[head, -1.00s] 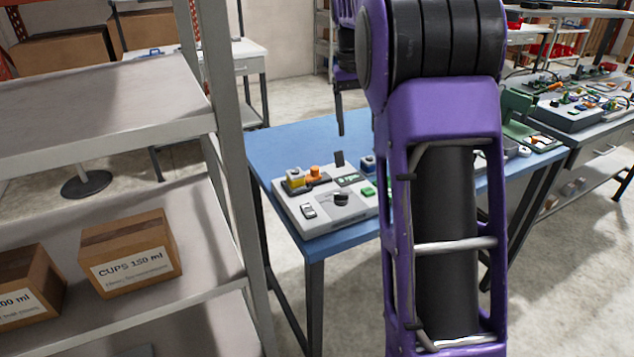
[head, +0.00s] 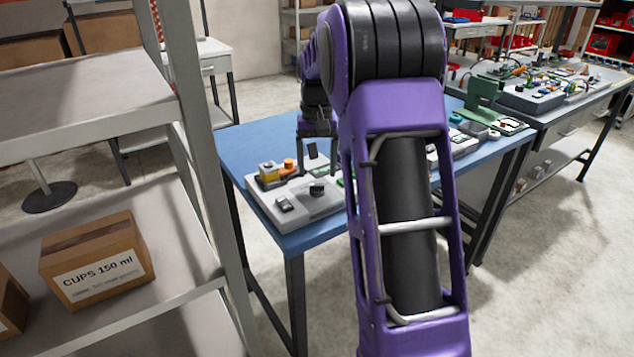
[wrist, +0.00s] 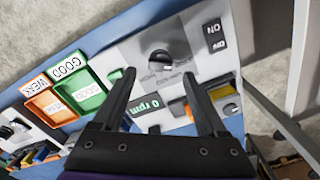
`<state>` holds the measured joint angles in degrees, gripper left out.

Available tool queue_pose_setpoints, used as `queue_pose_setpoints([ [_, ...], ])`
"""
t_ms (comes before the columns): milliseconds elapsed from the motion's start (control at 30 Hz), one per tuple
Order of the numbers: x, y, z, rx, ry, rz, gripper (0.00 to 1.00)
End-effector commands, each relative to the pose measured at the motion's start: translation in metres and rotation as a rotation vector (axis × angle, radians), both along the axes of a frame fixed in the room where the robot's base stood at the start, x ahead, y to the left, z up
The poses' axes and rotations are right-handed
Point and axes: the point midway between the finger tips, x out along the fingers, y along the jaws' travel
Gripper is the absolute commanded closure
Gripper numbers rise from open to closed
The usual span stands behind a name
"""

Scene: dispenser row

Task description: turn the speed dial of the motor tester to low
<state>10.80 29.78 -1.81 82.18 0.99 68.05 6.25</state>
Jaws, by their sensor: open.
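The motor tester (head: 290,213) is a light grey box on the blue table's near left part. Its black round speed dial (head: 317,188) also shows in the wrist view (wrist: 159,58), where the lettering below it is too small to read. The tester's "0 rpm" display (wrist: 148,109) and its ON rocker switch (wrist: 213,33) show in the wrist view. My gripper (head: 325,171) is over the tester. In the wrist view my open, empty gripper (wrist: 158,76) has its fingertips either side of the dial's line, with the dial just beyond them. Contact cannot be told.
A yellow block with an orange part (head: 272,171) sits on the tester. A metal shelf (head: 195,120) with a carton (head: 97,262) stands close on the left. The blue table (head: 240,150) has bare surface behind the tester.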

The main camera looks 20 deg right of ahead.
Motion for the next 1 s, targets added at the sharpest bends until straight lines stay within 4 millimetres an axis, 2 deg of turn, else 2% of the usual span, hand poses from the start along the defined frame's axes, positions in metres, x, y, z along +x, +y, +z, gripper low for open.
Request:
queue_pose_setpoints([
  [33,-0.001,0.0,-0.011,0.001,0.003,0.0,0.25],
  [200,0.0,0.0,-0.03,0.0,0.002,0.0,0.25],
  [600,0.0,0.0,-0.036,0.0,0.0,0.0,0.25],
  [1000,0.0,0.0,-0.036,0.0,0.0,0.0,0.97],
])
